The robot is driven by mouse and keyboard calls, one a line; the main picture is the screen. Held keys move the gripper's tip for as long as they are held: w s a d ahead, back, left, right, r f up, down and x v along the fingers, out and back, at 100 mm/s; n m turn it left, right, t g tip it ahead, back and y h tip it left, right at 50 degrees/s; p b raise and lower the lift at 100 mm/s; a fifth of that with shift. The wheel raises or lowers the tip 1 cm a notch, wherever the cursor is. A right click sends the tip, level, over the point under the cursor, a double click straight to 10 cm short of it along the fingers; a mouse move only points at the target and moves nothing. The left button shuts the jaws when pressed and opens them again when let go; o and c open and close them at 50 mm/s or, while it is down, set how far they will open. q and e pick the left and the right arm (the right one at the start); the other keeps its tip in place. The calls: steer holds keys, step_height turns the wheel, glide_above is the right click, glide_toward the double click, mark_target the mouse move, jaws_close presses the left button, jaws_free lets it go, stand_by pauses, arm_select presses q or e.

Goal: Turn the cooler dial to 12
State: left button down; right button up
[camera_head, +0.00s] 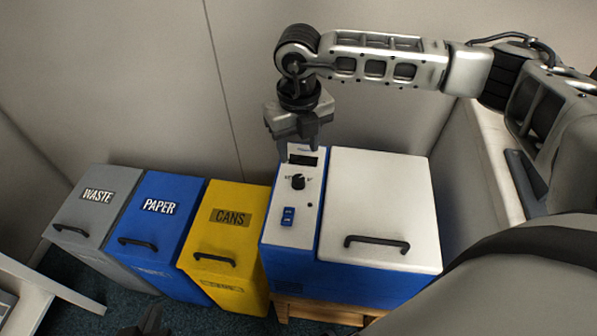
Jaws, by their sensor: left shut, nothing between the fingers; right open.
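The cooler (345,283) is a blue box with a white lid. Its white control panel (296,237) is on the left of the top. The black dial (298,181) sits on the panel with small markings around it; I cannot read its setting. A dark display (303,160) is behind the dial. My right gripper (298,150) points down over the panel's back end, just behind the dial and apart from it. It is open and partly covers the display's surround. My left gripper (148,322) shows only in part at the bottom edge, shut and empty, away from the cooler.
Grey waste (85,222), blue paper (150,228) and yellow cans (222,233) bins stand left of the cooler, lids shut. The cooler lid has a black handle (377,243). Blue switches (288,216) are in front of the dial. The wall is close behind.

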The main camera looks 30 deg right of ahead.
mark_target(299, 178)
step_height(299, 178, down, 9)
steer(key=shift+f, duration=0.1)
stand_by(0.3)
steer(key=c, duration=1)
